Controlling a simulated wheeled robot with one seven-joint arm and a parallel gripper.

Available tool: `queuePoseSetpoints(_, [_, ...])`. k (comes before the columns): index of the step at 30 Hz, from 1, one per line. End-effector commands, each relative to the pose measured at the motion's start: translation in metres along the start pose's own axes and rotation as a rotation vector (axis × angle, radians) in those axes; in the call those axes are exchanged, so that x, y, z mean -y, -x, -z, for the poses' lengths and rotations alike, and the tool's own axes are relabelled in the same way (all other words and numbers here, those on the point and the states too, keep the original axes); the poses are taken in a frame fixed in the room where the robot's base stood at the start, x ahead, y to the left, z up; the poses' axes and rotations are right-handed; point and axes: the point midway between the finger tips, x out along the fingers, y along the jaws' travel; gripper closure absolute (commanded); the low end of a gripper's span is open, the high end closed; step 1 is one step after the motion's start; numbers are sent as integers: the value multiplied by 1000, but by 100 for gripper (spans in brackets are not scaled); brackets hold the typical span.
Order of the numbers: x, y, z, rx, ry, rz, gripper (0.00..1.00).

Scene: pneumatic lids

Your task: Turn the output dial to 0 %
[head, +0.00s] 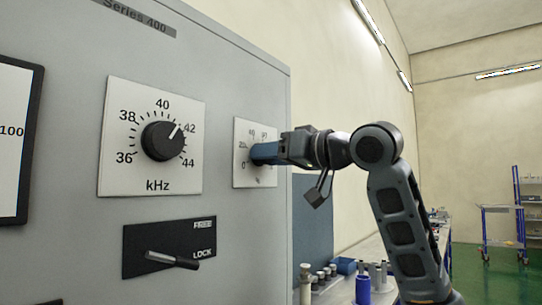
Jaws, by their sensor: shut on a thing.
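The output dial's white plate (243,128) is on the grey cabinet front, near its right edge. Its printed marks show 0 at lower left, 20 above that and 40 near the top; a % sign is partly visible below. My gripper (264,153) reaches in from the right and is shut on the dial's knob. The knob and its pointer are hidden behind the blue fingers, so I cannot tell the setting.
A kHz dial (163,141) on the left has its pointer near 42. Below it is a FREE/LOCK lever (172,260), its handle pointing toward LOCK. A bench (340,287) with bottles and small parts stands at lower right, below my arm.

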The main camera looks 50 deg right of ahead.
Motion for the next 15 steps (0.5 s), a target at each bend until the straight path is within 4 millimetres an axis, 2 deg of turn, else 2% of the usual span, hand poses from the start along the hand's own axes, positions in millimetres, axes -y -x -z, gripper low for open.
queuePoseSetpoints(8, [0, 0, -2, 1, 89, 0, 87])
queuePoseSetpoints(15, [-2, 0, -2, 0, 274, 0, 87])
